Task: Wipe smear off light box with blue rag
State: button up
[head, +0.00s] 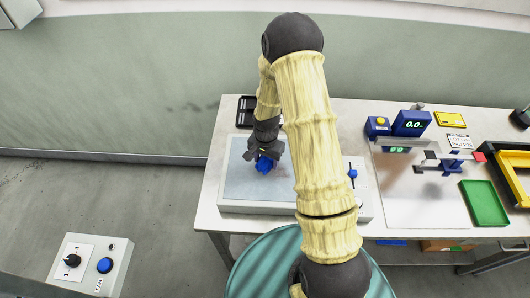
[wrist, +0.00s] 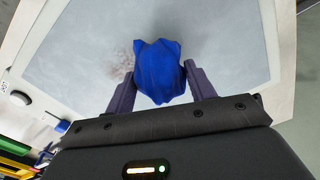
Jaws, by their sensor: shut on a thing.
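The light box (head: 234,186) lies on the left part of the white table, with a pale grey top panel inside a white frame. My gripper (head: 264,158) is over the panel, shut on the crumpled blue rag (head: 264,164). In the wrist view the rag (wrist: 158,72) sits between the two dark fingers. A faint brownish smear (wrist: 122,66) shows on the light box panel (wrist: 225,45) just left of the rag. Part of the smear may be hidden behind the rag. I cannot tell whether the rag touches the panel. My arm hides part of the light box in the head view.
A black tray (head: 246,111) stands behind the light box. A blue slider knob (head: 352,173) is on the box's right side. Farther right are a blue display unit (head: 411,123), a small gantry, a green tray (head: 484,203) and a yellow-and-black bin (head: 512,180).

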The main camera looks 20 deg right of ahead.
jog(key=shift+r+p, duration=1.55)
jog(key=shift+r, duration=1.05)
jog(key=shift+w, duration=0.1)
jog(key=shift+s+a+r+p, duration=0.15)
jog(key=shift+s+p, duration=0.25)
jog(key=shift+p, duration=0.45)
jog(key=shift+s+a+p, duration=0.15)
jog(key=shift+s+p, duration=0.45)
jog(key=shift+p, duration=0.15)
jog(key=shift+s, duration=0.1)
jog(key=shift+f, duration=0.3)
